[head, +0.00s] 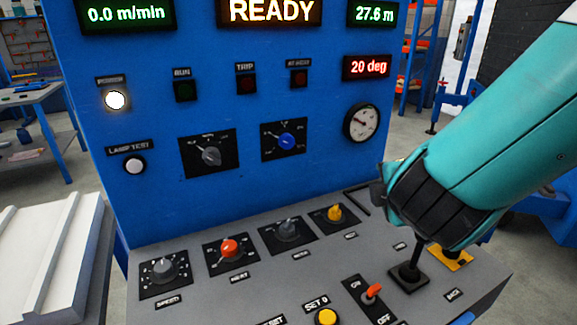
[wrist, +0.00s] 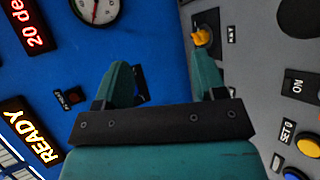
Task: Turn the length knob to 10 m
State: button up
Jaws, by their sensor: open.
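The upright blue panel has a grey knob (head: 211,156) and a blue knob (head: 286,141). I cannot read which one is labelled length. My gripper (wrist: 164,82) is open and empty, its two teal fingers apart. In the wrist view the yellow knob (wrist: 203,36) shows beyond the right fingertip, and the left finger hides part of the panel. In the head view my arm comes from the right, with the gripper right of the yellow knob.
Displays read 0.0 m/min, READY (head: 270,11), 27.6 m (head: 374,13) and 20 deg (head: 367,67). A round gauge (head: 361,122) sits on the panel. A red toggle switch (head: 373,291), a yellow button (head: 326,317) and a black-stemmed lever (head: 411,268) stand on the console.

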jog(key=w+a+n+t+y+b, duration=0.2)
jog(key=a+n+t+y, duration=0.15)
jog(key=a+n, duration=0.45)
jog(key=n+t+y, duration=0.1)
jog(key=n+y, duration=0.3)
jog(key=n, duration=0.5)
send_near(288, 143)
jog(key=p+x, duration=0.3)
jog(key=p, duration=0.4)
jog(key=p+x, duration=0.4)
jog(key=p, duration=0.3)
jog(key=shift+w+r+p, duration=0.15)
jog(key=shift+r+p, duration=0.05)
jog(key=shift+p, duration=0.15)
jog(key=shift+f+p+x, duration=0.2)
jog(key=shift+p+x, duration=0.2)
jog(key=shift+x, duration=0.5)
jog(key=c, duration=0.9)
